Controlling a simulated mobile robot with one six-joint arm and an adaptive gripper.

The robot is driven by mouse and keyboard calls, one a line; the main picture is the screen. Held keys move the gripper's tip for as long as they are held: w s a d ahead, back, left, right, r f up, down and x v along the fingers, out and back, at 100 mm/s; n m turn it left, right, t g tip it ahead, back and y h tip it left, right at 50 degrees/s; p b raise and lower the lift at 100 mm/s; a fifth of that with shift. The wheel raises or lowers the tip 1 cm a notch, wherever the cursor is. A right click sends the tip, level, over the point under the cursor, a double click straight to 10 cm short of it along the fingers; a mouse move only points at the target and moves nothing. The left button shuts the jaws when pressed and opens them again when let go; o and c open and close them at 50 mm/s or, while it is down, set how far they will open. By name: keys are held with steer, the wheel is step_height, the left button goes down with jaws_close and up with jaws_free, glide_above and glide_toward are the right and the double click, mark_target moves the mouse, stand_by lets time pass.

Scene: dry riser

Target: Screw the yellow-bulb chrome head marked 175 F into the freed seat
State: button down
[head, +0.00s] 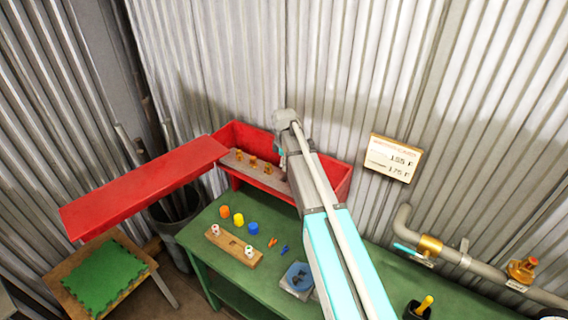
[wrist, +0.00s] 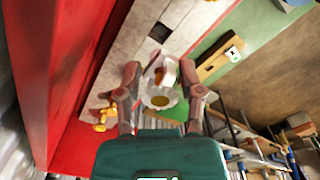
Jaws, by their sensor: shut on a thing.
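My gripper (wrist: 164,94) is shut on a pale, shiny chrome head (wrist: 159,84) in the wrist view. An orange-brown part and a dull yellow round spot show on the head. No 175 F mark can be read on it. The head is over or beside a pale rack board (wrist: 122,50) in the red box; I cannot tell whether they touch. In the head view my arm hides the gripper and the held head. A grey pipe (head: 480,268) runs along the wall at the right, with a brass fitting (head: 430,245) and a brass head (head: 522,270). The freed seat cannot be made out.
The red box (head: 338,178) has its lid (head: 145,187) open to the left. Several brass heads (head: 253,161) stand in its rack. A wooden block (head: 233,246), coloured caps (head: 238,219) and a black cup (head: 417,309) are on the green bench (head: 205,225). A sign (head: 393,158) hangs above.

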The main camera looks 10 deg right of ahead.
mark_target(285, 182)
steer(key=shift+f+b, duration=1.15)
steer(key=shift+f, duration=0.25)
steer(key=shift+f+b, duration=0.6)
steer(key=shift+f, duration=0.05)
stand_by(0.7)
steer(key=shift+r+p, duration=0.65)
steer(key=shift+m, duration=0.3)
stand_by(0.4)
steer(key=shift+s+d+m, duration=0.1)
steer(key=shift+m, duration=1.35)
steer(key=shift+d+m, duration=0.1)
steer(key=shift+m, duration=1.35)
steer(key=shift+f+b, duration=1.6)
